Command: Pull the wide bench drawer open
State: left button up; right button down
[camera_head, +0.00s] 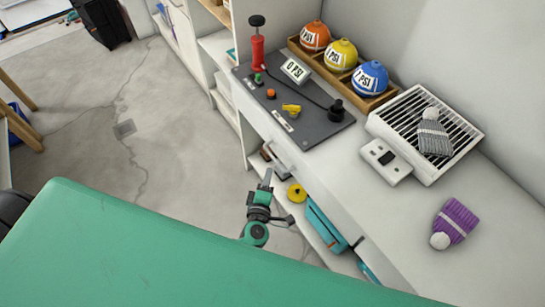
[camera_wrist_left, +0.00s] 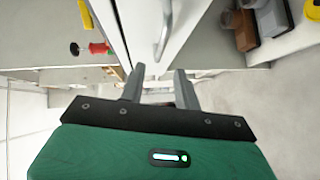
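The white bench (camera_head: 330,185) runs along the right in the head view, and its front face is seen steeply from above. In the left wrist view a white drawer front (camera_wrist_left: 138,28) fills the top middle, with a metal bar handle (camera_wrist_left: 164,32) on it. My left gripper (camera_wrist_left: 159,85) is open, with its two grey fingers apart and nothing between them. The handle lies just beyond the fingertips, apart from them. In the head view my left gripper (camera_head: 267,180) is beside the bench front. My right gripper is not in view.
A yellow round item (camera_head: 297,193) and teal cases (camera_head: 325,227) lie on the lower shelf. The floor at left is largely clear.

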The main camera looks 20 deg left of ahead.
aim_at(272, 157)
pick_arm(q)
jog(key=w, duration=0.3)
jog(key=w+a+f, duration=0.1)
jog(key=w, duration=0.5)
jog(key=shift+w+a+f, duration=0.15)
grip_shut()
